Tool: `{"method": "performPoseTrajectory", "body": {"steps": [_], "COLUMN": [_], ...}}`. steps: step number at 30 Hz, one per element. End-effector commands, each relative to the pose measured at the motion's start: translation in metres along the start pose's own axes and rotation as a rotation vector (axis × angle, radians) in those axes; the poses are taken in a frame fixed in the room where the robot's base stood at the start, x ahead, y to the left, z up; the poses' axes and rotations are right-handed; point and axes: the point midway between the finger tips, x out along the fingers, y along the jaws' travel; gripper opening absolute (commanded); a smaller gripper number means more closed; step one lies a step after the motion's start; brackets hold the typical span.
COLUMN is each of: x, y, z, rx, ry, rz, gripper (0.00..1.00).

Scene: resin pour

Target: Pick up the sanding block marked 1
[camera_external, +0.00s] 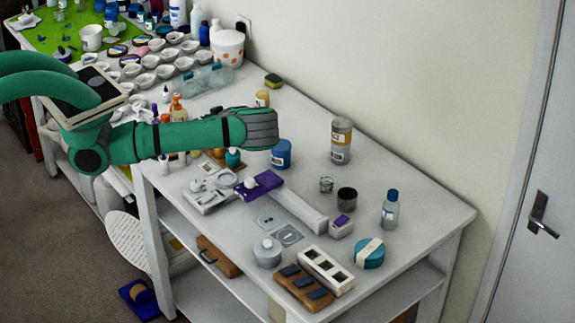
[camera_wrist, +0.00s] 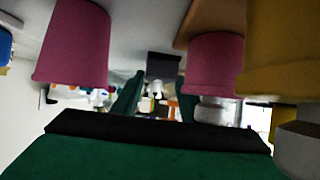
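I cannot make out a number 1 on any block, so the sanding block marked 1 is not identified. Candidates in the external view are the dark blocks in a wooden holder (camera_external: 318,302) at the table's front, and a small pale block with a purple top (camera_external: 341,229) behind it. My gripper (camera_external: 268,128), grey on the green arm, is above the table near a blue tub (camera_external: 282,154). Its fingers are not clear, and I see nothing held. In the wrist view, a dark block-like shape (camera_wrist: 163,66) shows between two pink cup-like things; it is unidentified.
A white frame with square openings (camera_external: 341,285) stands beside the wooden holder. A teal round tin (camera_external: 370,254), a clear bottle (camera_external: 390,209), a black cup (camera_external: 347,197) and a tall can (camera_external: 341,141) stand on the right. The table's far right is bare.

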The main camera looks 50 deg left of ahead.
Motion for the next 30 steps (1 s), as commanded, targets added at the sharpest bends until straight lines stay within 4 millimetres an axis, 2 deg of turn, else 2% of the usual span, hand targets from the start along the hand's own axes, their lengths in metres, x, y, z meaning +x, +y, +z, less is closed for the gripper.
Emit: {"method": "performPoseTrajectory", "body": {"steps": [1,2,3,15,19,30], "x": [-0.003,-0.003,-0.004,-0.007,-0.015,-0.044], "y": [0.006,0.006,0.007,0.010,0.009,0.006], "z": [0.007,0.007,0.007,0.004,-0.011,-0.071], "rx": [0.000,0.000,0.000,0.000,-0.002,-0.002], "ry": [-0.010,-0.010,-0.010,-0.012,-0.011,-0.005], "rz": [0.015,0.016,0.017,0.023,0.020,0.013], "gripper": [0.16,0.11,0.11,0.10,0.10,0.10]}}
